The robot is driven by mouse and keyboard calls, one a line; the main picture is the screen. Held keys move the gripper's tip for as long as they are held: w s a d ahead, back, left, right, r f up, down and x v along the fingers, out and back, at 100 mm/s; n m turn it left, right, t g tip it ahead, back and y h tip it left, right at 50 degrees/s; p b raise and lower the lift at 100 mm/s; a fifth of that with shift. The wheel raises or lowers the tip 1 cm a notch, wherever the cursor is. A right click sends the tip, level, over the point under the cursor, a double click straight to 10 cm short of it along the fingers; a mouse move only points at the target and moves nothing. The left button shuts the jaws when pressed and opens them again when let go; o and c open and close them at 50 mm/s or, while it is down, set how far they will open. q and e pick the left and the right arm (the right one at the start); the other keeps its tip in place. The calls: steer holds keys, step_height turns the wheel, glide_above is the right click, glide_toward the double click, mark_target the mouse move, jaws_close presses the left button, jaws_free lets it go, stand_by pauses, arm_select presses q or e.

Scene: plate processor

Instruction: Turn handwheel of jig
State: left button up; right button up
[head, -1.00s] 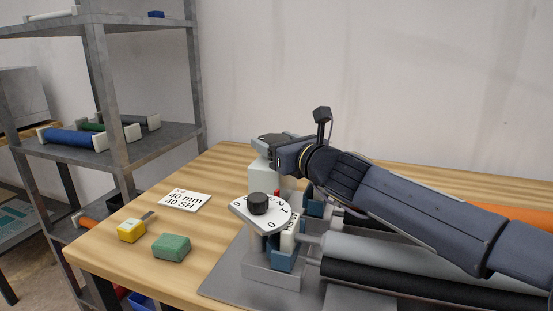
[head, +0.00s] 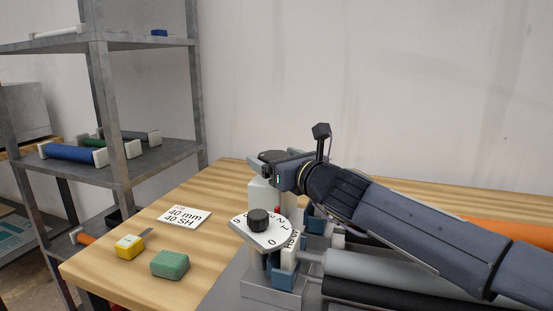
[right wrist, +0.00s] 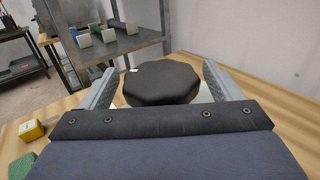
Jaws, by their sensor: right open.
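My right gripper (head: 268,157) comes in from the right at the back of the jig, above a pale post (head: 264,192). In the right wrist view its fingers (right wrist: 160,74) are open, one on each side of a black eight-sided handwheel (right wrist: 160,84). I cannot tell whether either finger touches it. A second black knob (head: 258,219) sits on a white numbered dial (head: 247,236) at the front of the jig, clear of the gripper. The jig's grey base (head: 272,292) carries blue blocks and rollers. My left gripper is out of view.
On the wooden table (head: 140,275) lie a label card (head: 184,217), a yellow block (head: 130,247) and a green block (head: 170,264). A grey shelf (head: 170,160) with rollers stands at the left. A grey roller (head: 400,273) and an orange one (head: 515,235) lie under my right arm.

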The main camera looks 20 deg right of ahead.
steer(key=p+v, duration=0.2)
steer(key=v, duration=0.5)
steer(key=shift+s, duration=0.35)
steer(key=shift+d+r, duration=0.1)
